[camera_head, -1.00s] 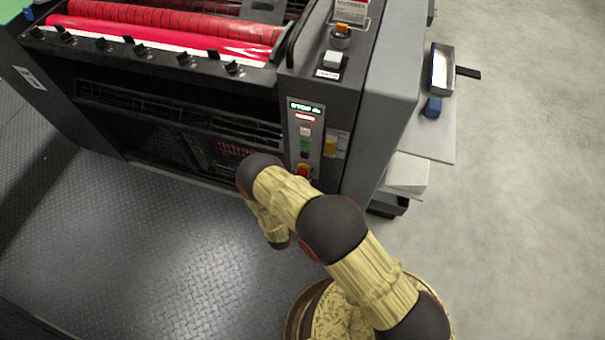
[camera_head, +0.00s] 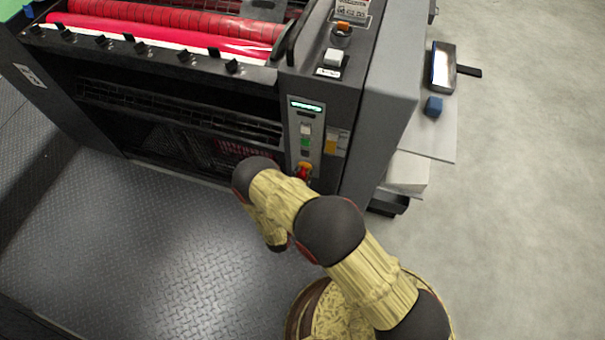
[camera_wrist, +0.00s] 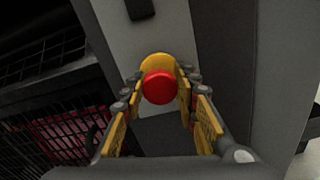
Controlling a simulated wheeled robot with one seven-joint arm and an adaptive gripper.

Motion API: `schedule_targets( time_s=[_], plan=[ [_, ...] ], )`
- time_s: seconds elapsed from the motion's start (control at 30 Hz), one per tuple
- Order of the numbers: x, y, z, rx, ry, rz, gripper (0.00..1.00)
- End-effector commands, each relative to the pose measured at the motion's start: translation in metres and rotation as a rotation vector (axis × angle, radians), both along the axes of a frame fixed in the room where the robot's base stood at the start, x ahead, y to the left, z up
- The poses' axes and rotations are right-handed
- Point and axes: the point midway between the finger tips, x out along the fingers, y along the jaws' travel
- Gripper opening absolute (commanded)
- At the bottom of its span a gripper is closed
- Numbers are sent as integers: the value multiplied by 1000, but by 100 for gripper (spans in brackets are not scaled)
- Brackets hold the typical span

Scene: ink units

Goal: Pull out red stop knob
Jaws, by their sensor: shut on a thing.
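The red stop knob (camera_wrist: 159,87) has a round red head in front of a yellow collar (camera_wrist: 157,63). In the head view the red knob (camera_head: 302,171) shows low on the grey control panel (camera_head: 305,118) of the press, just past my arm. In the wrist view my gripper (camera_wrist: 160,82) is shut on the knob, one yellow-padded finger on each side of it. In the head view my arm hides the gripper. The panel display (camera_head: 306,106) shows a lit green-white strip, too small to read.
A white button (camera_head: 305,129) and a green button (camera_head: 304,141) sit above the knob. Dark mesh guarding (camera_head: 180,125) lies left of the panel. The diamond-plate floor (camera_head: 120,240) is clear.

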Motion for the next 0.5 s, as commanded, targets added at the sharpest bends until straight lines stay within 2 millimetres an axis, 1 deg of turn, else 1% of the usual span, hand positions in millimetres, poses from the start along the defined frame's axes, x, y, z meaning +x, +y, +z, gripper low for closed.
schedule_targets(
  time_s=[0.03, 0.07, 0.4, 0.5],
  plan=[
    [-2, 0, -1, -3, 3, 2, 0],
    [-2, 0, -1, -3, 3, 2, 30],
    [-1, 0, -1, -3, 2, 2, 49],
    [-1, 0, -1, -2, 1, 1, 49]
  ],
)
